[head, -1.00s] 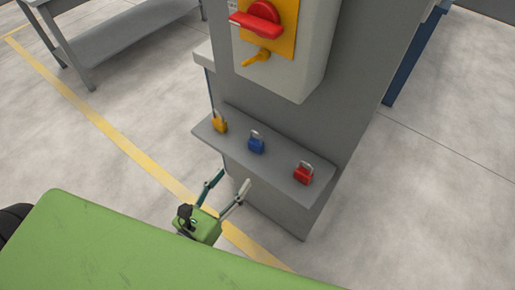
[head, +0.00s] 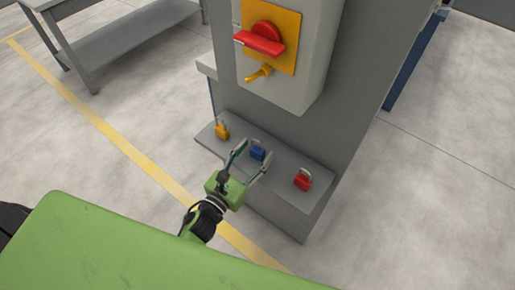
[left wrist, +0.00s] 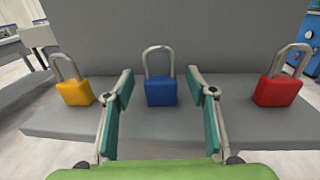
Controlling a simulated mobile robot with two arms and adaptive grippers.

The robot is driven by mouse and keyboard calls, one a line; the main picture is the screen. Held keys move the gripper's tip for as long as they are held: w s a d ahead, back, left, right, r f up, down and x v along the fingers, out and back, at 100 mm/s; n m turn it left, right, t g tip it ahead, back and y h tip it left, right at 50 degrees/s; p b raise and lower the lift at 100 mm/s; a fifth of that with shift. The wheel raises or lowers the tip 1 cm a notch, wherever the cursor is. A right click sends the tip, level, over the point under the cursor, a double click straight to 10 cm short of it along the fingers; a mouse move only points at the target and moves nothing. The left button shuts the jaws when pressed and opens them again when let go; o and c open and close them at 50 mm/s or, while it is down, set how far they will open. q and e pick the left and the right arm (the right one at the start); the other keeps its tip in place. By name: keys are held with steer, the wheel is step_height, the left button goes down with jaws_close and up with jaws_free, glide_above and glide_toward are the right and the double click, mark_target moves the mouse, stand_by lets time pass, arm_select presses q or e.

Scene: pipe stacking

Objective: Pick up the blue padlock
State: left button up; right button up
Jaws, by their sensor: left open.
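The blue padlock (head: 258,154) stands upright on a grey shelf (head: 285,187) between two other padlocks. In the left wrist view the blue padlock (left wrist: 160,91) shows with its silver shackle up, centred between my fingers. My left gripper (head: 254,154) is open at the shelf's front side, its fingers pointing at the blue padlock. In the left wrist view the open left gripper (left wrist: 160,84) has one finger on each side of the padlock's picture, with clear gaps. I cannot tell whether the fingertips are level with its body. My right gripper is not in view.
A yellow padlock (head: 222,132) stands left of the blue one and a red padlock (head: 302,181) stands right. A grey box (head: 312,88) with a red switch (head: 262,39) hangs on the column above the shelf. A grey table (head: 122,42) stands at the back left.

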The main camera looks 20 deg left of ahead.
arm_select(q)
steer(key=shift+x, duration=0.95)
steer(key=shift+f, duration=0.1)
steer(key=shift+c, duration=0.7)
steer(key=c, duration=1.1)
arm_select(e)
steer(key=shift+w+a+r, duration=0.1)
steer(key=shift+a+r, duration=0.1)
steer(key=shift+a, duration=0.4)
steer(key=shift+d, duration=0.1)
